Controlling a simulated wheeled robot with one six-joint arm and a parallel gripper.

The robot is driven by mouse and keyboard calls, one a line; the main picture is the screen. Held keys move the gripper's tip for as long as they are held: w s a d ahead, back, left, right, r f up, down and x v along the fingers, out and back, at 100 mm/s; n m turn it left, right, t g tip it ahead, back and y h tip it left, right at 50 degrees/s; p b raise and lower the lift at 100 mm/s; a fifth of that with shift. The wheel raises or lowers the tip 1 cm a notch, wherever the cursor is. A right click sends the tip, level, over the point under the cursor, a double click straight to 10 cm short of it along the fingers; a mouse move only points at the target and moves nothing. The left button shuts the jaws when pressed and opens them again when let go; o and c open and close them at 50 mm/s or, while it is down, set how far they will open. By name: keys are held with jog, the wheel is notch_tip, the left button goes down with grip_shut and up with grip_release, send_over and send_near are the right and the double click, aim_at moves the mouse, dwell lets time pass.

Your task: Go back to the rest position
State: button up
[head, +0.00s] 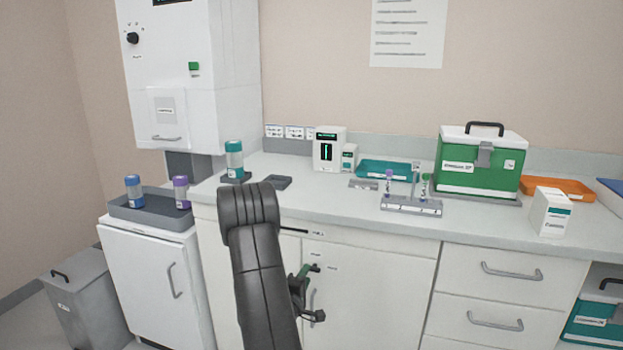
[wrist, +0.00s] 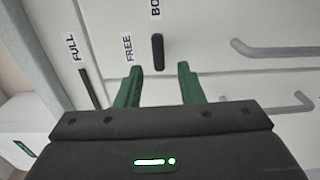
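My gripper shows in the wrist view (wrist: 160,70) with its two green fingers apart and nothing between them. It points at the white cabinet front (wrist: 230,75) below the counter. In the head view my dark arm rises in front of the counter and bends down, and the gripper is low beside it, partly hidden by the arm. I cannot tell the exact distance from the fingers to the cabinet front, but no contact shows.
The counter (head: 485,220) holds a tube rack (head: 411,207), a green cooler box (head: 480,165), a teal tray (head: 385,171), a white carton (head: 551,212) and a teal-capped bottle (head: 234,160). A grey tray (head: 150,211) with two bottles tops the left cabinet. A grey bin (head: 80,305) stands left.

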jog(key=shift+x, duration=1.1)
